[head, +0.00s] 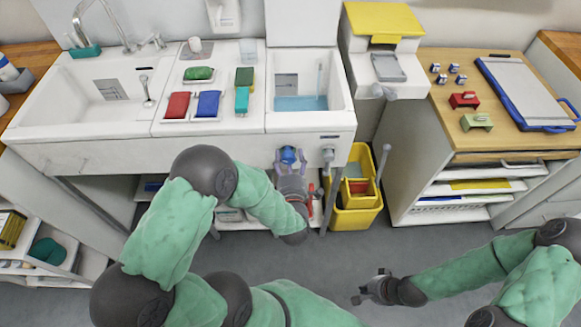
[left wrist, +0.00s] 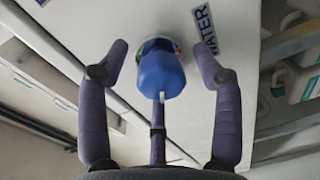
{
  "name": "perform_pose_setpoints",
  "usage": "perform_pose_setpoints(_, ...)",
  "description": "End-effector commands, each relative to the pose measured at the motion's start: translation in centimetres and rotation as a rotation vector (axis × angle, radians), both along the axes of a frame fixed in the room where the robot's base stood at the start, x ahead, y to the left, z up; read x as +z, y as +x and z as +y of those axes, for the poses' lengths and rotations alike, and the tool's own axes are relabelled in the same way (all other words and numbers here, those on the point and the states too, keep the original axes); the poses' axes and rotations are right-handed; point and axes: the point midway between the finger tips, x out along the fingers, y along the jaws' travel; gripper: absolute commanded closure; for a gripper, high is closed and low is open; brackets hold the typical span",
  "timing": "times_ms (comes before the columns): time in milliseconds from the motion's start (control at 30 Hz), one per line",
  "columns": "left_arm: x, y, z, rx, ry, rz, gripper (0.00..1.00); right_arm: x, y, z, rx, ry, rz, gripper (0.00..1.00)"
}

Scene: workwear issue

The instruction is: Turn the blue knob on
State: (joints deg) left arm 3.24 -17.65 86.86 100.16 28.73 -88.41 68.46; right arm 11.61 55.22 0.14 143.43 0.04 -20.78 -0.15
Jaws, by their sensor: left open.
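The blue knob (head: 288,155) sits on the front panel of the white sink unit, below the right-hand basin. In the left wrist view the blue knob (left wrist: 161,75) shows a white mark at its lower edge, beside a "WATER" label (left wrist: 205,32). My left gripper (head: 290,161) is open in front of the panel. Its fingers (left wrist: 162,66) stand on both sides of the knob, with a visible gap on each side. My right gripper (head: 369,286) is empty above the floor at the lower right, with its fingers spread apart.
A grey knob (head: 327,153) is close to the right of the blue one. A yellow bin (head: 356,215) stands below it to the right. The basin (head: 300,103) above holds bluish water. Coloured cloths lie on the counter (head: 225,122). The floor around my right gripper is clear.

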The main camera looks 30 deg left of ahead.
Motion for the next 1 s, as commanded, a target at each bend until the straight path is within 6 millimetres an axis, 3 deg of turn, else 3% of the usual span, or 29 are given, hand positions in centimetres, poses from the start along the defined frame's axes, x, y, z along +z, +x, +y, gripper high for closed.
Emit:
perform_pose_setpoints(633, 0.5, -7.8, -5.3, -0.008, -0.001, 0.001, 0.34, 0.0, 0.0, 0.0, 0.0, 0.0, 0.0, 1.0)
perform_pose_setpoints(1000, 0.6, -9.8, -6.5, -0.005, -0.001, 0.001, 0.34, 0.0, 0.0, 0.0, 0.0, 0.0, 0.0, 1.0)
